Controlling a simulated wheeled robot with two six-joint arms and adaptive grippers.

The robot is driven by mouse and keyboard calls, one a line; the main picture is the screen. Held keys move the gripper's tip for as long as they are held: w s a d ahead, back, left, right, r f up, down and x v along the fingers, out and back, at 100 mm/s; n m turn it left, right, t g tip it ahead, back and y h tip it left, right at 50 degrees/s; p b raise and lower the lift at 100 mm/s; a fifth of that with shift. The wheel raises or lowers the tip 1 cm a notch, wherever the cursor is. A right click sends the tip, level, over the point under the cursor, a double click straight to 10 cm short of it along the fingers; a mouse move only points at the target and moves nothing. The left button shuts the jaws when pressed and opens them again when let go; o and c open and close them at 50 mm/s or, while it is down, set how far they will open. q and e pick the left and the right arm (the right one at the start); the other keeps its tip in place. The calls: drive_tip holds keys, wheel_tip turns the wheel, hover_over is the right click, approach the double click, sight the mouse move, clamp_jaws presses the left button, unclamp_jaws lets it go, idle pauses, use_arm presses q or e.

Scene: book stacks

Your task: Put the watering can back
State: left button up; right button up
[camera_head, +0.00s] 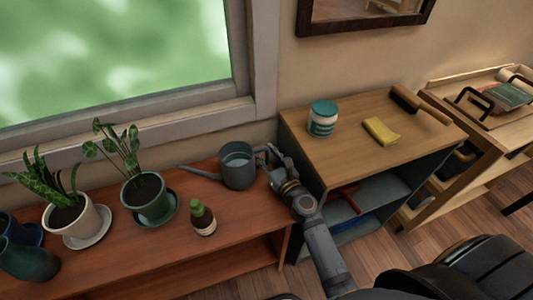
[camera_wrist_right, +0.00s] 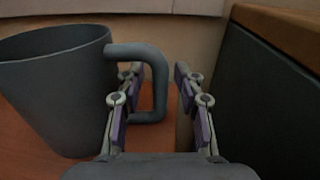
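The grey watering can (camera_head: 238,170) stands upright on the reddish wooden bench, its spout pointing left and its handle to the right. In the right wrist view the can (camera_wrist_right: 55,85) fills the left side, with its looped handle (camera_wrist_right: 158,85) in front of my gripper. My right gripper (camera_head: 272,160) is at the handle. Its fingers, also in the wrist view (camera_wrist_right: 157,95), are apart, one on each side of the handle's upright bar, with gaps showing. My left gripper is not in view.
On the bench (camera_head: 240,225) are a green-capped bottle (camera_head: 203,218), a plant in a green pot (camera_head: 148,197) and one in a white pot (camera_head: 78,222).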

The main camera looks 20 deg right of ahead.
drive_tip(key=shift+r, duration=0.25)
drive_tip(key=s, duration=0.3)
drive_tip(key=shift+d+f+b, duration=0.25)
drive_tip(key=shift+f+b, duration=0.05)
drive_tip(key=shift+f, duration=0.1)
drive_tip(key=s+b, duration=0.1)
drive_tip(key=s, duration=0.1)
drive_tip(key=s+d+b, duration=0.1)
drive_tip(key=s, duration=0.2)
drive_tip(key=s+b, duration=0.1)
drive_tip(key=s, duration=0.1)
drive_tip(key=shift+s+d, duration=0.15)
drive_tip(key=shift+s, duration=0.15)
drive_tip(key=shift+s+d+r, duration=0.1)
drive_tip(key=shift+s+r, duration=0.1)
drive_tip(key=shift+s, duration=0.4)
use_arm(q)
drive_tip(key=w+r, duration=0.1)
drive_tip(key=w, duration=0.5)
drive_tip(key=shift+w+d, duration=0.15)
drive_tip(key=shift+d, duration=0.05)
